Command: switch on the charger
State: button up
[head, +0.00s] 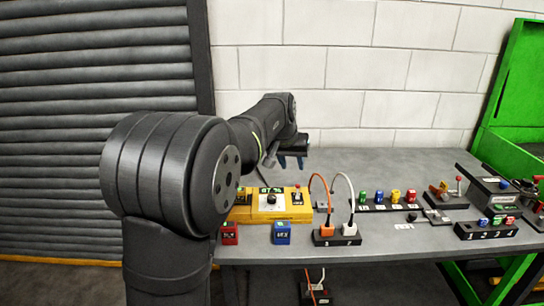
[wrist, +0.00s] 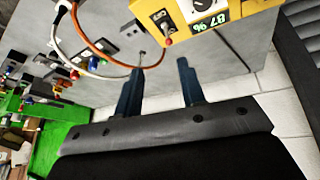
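A yellow box (head: 296,213), which looks like the charger, sits on the grey bench. It has a lit green display reading 87 %, a round knob (head: 271,200) and a small red-tipped toggle (head: 298,188) at its right. In the wrist view the box (wrist: 153,10) is at the top, with the red-tipped toggle (wrist: 168,41) at its lower edge. My gripper (head: 290,163) is above the bench, beyond the box's far side in the head view. In the wrist view its two dark blue fingers (wrist: 161,62) are apart, empty, and not touching the box.
A red block (head: 230,233) and a blue block (head: 282,233) stand in front of the box. Orange and white cables (head: 346,181) arch from a black socket strip (head: 337,240). Coloured switches (head: 395,197) and a dark unit (head: 490,188) stand to the right.

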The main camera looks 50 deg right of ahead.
jog(key=s+a+f+m+t+h, duration=0.1)
jog(key=s+a+f+m+h, duration=0.15)
jog(key=a, duration=0.35)
jog(key=w+d+r+x, duration=0.1)
jog(key=x, duration=0.9)
jog(key=v, duration=1)
jog(key=shift+w+d+r+n+g+y, duration=0.6)
jog(key=shift+w+d+r+n+y, duration=1.45)
jog(key=shift+w+n+y, duration=1.8)
jog(key=shift+s+a+f+m+t+h, duration=0.25)
jog(key=shift+s+a+m+t+h, duration=0.15)
jog(key=shift+a+h, duration=0.25)
jog(key=shift+s+a+f+m+t+h, duration=0.2)
jog(key=shift+s+a+m+t+h, duration=0.15)
jog(key=shift+s+a+h, duration=0.3)
